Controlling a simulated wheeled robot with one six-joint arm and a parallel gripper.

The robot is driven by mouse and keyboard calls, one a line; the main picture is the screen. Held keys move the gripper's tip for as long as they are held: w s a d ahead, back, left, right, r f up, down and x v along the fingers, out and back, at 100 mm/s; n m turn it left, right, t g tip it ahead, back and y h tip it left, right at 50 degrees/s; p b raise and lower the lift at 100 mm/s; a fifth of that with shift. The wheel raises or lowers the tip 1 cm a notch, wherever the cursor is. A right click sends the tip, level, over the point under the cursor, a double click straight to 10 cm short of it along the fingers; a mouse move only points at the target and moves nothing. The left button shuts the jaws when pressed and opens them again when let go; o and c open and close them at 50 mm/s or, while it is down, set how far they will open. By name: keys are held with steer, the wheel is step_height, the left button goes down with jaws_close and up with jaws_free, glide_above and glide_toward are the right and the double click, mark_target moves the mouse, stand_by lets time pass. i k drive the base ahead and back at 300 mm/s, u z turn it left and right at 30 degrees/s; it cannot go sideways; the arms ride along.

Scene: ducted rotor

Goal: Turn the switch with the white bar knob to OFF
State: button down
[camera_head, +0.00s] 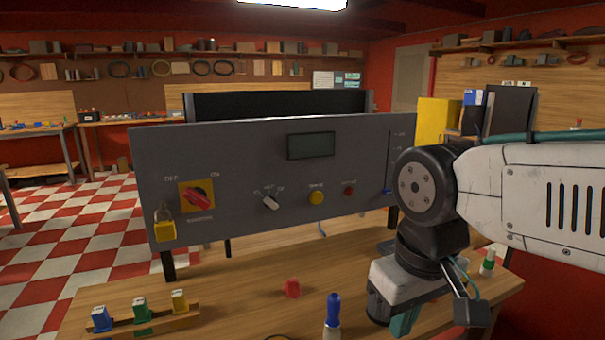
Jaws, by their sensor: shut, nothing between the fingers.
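The switch with the white bar knob (271,203) is on the front of the grey panel (350,165), left of the yellow button. Its bar is tilted, running from upper left to lower right. Small labels surround it, too small to read surely, so I cannot tell which position it is set to. My gripper (408,318) is at the lower right, below my arm's wrist, with a teal part pointing down over the bench. It is shut and empty, well to the right of the knob and apart from the panel. Its fingertips are not clearly seen.
A red rotary switch (197,199) on a yellow plate and a yellow padlock (165,226) are at the panel's left. A yellow button (316,198) and red button (349,190) are right of the knob. A blue-handled tool (333,310) and red piece (292,288) are on the bench (245,300).

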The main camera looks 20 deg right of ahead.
mark_target(270, 202)
steer(key=z, duration=2.45)
steer(key=k, duration=1.15)
steer(key=u, duration=1.85)
steer(key=i, duration=0.5)
